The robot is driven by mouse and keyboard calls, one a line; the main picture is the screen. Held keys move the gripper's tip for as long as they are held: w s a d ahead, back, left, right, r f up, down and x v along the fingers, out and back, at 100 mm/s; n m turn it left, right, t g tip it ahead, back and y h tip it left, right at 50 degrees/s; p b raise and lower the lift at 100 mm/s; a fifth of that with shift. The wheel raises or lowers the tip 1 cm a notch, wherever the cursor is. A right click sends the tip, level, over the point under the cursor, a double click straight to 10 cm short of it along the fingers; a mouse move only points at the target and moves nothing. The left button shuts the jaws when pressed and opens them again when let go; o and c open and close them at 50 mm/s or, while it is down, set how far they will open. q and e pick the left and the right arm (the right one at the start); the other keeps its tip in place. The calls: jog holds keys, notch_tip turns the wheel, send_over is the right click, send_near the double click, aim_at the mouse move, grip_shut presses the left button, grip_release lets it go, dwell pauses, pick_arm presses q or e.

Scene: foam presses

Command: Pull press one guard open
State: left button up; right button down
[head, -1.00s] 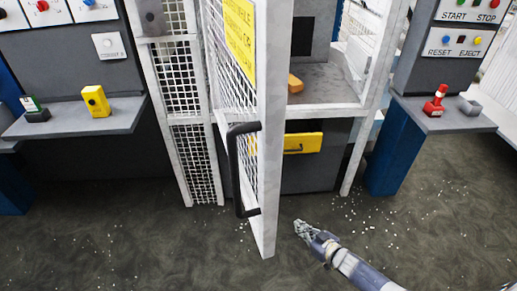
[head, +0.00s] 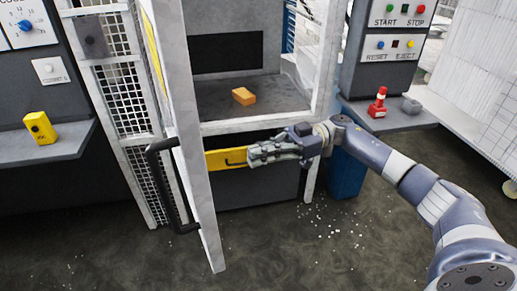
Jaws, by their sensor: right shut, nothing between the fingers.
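The press guard (head: 203,190) is a white-framed mesh door with a black handle (head: 163,185). It stands swung open toward me, seen nearly edge-on left of the press opening. An orange block (head: 243,96) lies on the press bed (head: 218,105) inside. My right gripper (head: 254,155) is shut and empty in front of the yellow drawer front (head: 222,160) below the bed, to the right of the guard and apart from the handle. My left gripper is not in view.
A yellow device (head: 40,128) stands on the left shelf (head: 60,148). Start, stop, reset and eject buttons (head: 398,28) are at upper right. Pale bits litter the dark floor (head: 290,250).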

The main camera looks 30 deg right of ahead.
jog(key=a+p, duration=0.4)
jog(key=a, duration=0.6)
jog(key=shift+w+a, duration=0.25)
